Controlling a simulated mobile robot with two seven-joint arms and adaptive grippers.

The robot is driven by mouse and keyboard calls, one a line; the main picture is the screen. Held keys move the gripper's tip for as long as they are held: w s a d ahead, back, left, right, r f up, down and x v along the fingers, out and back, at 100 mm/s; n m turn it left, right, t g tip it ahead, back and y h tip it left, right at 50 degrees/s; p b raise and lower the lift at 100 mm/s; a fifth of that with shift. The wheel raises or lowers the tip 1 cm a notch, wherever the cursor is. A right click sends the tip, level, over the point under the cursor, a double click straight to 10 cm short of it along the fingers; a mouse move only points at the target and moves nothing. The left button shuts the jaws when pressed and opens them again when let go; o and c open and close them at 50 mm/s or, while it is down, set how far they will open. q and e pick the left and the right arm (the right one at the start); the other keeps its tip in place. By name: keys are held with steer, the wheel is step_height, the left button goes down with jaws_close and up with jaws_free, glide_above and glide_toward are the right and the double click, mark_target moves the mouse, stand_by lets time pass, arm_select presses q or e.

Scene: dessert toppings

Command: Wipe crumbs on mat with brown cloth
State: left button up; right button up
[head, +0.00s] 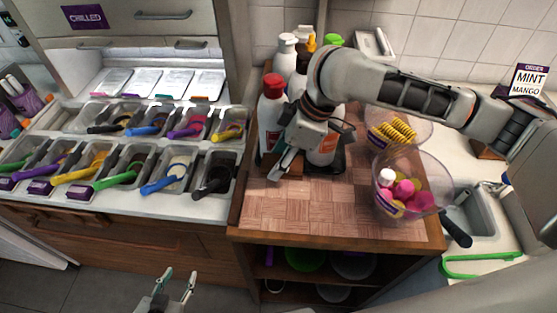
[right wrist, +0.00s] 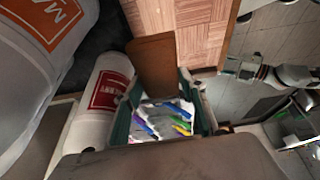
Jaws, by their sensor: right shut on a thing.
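The mat (head: 305,208) is a checkered, pink-brown surface on top of the wooden cabinet; it also shows in the right wrist view (right wrist: 200,48). I cannot make out crumbs on it. My right gripper (head: 283,164) is low over its back left part, beside the bottles. In the right wrist view, a flat brown piece (right wrist: 155,62), probably the brown cloth, extends beyond the teal fingers of that gripper (right wrist: 165,108). The fingers are shut on it, though the grip itself is unclear. My left gripper (head: 175,285) is open and empty, low in front of the counter.
A red-capped bottle (head: 271,110) and several other bottles crowd the mat's back left. Topping tubs (head: 120,175) fill the left counter. The mat's front is clear.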

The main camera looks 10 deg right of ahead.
mark_target(272, 161)
steer(key=shift+r, duration=0.1)
steer(key=shift+r, duration=1.4)
